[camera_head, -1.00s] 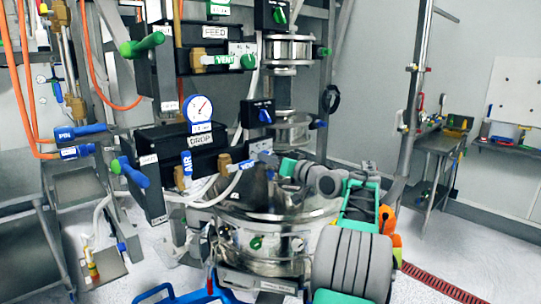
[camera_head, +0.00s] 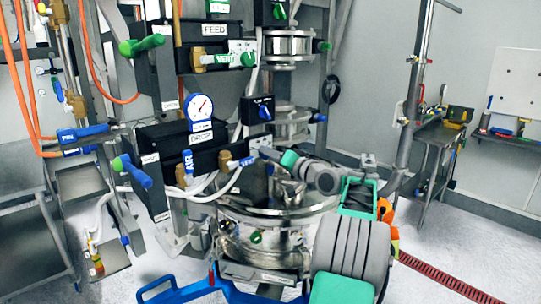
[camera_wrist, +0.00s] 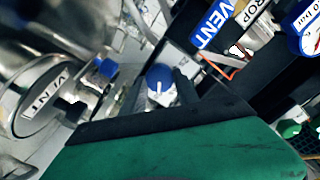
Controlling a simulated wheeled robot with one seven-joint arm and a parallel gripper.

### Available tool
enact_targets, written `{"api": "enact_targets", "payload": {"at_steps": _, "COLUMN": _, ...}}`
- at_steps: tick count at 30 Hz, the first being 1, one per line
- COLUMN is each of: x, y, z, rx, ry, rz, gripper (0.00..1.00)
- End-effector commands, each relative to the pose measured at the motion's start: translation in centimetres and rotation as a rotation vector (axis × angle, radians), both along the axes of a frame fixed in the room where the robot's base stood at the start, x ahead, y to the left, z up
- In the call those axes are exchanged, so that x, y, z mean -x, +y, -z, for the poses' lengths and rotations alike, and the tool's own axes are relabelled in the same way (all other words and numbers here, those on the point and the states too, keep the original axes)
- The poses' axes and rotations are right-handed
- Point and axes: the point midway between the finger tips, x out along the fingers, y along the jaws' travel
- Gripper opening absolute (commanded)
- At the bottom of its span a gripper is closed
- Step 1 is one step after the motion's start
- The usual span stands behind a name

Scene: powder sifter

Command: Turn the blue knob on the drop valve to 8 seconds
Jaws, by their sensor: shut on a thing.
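The drop valve is a black box labelled DROP (camera_head: 201,138) at the middle left of the head view. It carries a blue AIR handle (camera_head: 187,162) and a blue VENT handle (camera_head: 247,161). My gripper (camera_head: 264,153) is at its right end, beside the VENT handle, and covers the knob there. In the wrist view, the round blue knob (camera_wrist: 160,78) has a white pointer line, close to upright in the picture. My gripper (camera_wrist: 164,88) is shut on it, with dark fingers on either side. The dial marks cannot be read.
A black box with another blue knob (camera_head: 265,113) stands just above my gripper. The feed valve (camera_head: 215,30) with a green knob (camera_head: 248,59) is higher up. A round steel vessel (camera_head: 270,230) lies below my arm. A blue VENT tag (camera_wrist: 211,26) shows in the wrist view.

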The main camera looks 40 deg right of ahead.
Motion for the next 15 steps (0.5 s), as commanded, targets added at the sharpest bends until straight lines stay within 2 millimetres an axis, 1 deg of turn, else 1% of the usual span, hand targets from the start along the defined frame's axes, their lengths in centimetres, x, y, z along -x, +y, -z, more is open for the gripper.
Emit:
{"api": "enact_targets", "payload": {"at_steps": 4, "x": 0.00, "y": -0.05, "z": -0.12, "rx": 0.002, "ry": -0.002, "rz": 0.002, "gripper": 0.00}}
{"api": "enact_targets", "payload": {"at_steps": 5, "x": 0.00, "y": -0.05, "z": -0.12, "rx": 0.002, "ry": -0.002, "rz": 0.002, "gripper": 0.39}}
{"api": "enact_targets", "payload": {"at_steps": 12, "x": 0.00, "y": -0.03, "z": -0.07, "rx": 0.002, "ry": -0.001, "rz": 0.001, "gripper": 0.58}}
{"api": "enact_targets", "payload": {"at_steps": 15, "x": 0.00, "y": -0.02, "z": -0.05, "rx": 0.002, "ry": -0.001, "rz": 0.001, "gripper": 0.58}}
